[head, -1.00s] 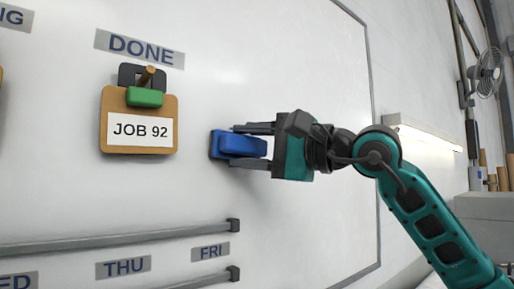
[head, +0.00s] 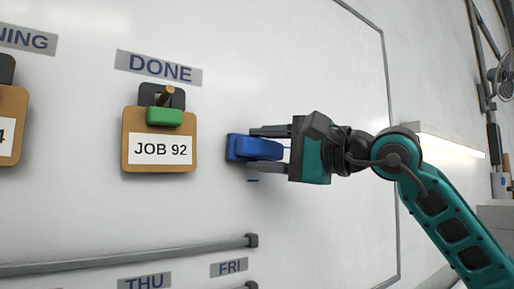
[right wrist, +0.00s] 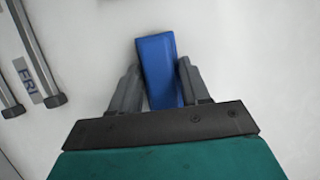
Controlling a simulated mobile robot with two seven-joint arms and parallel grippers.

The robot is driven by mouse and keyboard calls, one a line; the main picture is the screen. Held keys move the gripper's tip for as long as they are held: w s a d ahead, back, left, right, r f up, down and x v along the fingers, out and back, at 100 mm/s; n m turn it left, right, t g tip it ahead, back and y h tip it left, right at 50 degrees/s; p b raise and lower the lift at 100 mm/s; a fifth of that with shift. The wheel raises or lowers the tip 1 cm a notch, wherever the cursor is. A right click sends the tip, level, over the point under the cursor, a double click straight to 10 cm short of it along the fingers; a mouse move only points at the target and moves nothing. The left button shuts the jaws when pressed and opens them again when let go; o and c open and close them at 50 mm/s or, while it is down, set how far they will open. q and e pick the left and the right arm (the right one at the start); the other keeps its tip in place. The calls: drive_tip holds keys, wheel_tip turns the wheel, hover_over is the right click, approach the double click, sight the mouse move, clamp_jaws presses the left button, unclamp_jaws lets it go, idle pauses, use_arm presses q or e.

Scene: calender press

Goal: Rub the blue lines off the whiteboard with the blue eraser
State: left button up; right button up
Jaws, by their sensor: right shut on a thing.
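The blue eraser (head: 240,147) is against or very close to the whiteboard (head: 325,60), right of the JOB 92 card. My right gripper (head: 256,147) is shut on it; the right wrist view shows the eraser (right wrist: 157,55) between both fingers. A short blue line (head: 253,181) shows on the board just below the eraser. Another small bit of blue (head: 287,148) shows beside the fingers. The eraser and gripper hide the board behind them. My left gripper is not in view.
The JOB 92 clipboard (head: 140,160) hangs under the DONE label (head: 160,68) on the left. A grey rail (head: 130,260) ends below the eraser, above the FRI label (head: 229,267). The board's right frame (head: 388,110) stands behind the arm. Board above the gripper is clear.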

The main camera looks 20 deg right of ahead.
drive_tip(key=w+d+p, duration=0.2)
drive_tip(key=w+d, duration=0.2)
drive_tip(key=d, duration=0.7)
idle(0.9)
drive_tip(key=shift+s+f, duration=0.1)
drive_tip(key=shift+s+d+b, duration=0.35)
drive_tip(key=shift+s+b, duration=0.1)
drive_tip(key=shift+s, duration=0.45)
drive_tip(key=shift+s+d+b, duration=0.35)
drive_tip(key=shift+s+b, duration=0.1)
drive_tip(key=shift+s, duration=0.5)
drive_tip(key=shift+s+d+b, duration=0.35)
drive_tip(key=shift+s+b, duration=0.1)
drive_tip(key=shift+s, duration=0.45)
drive_tip(key=s, duration=0.1)
drive_tip(key=s+d+b, duration=0.1)
drive_tip(key=shift+s, duration=0.4)
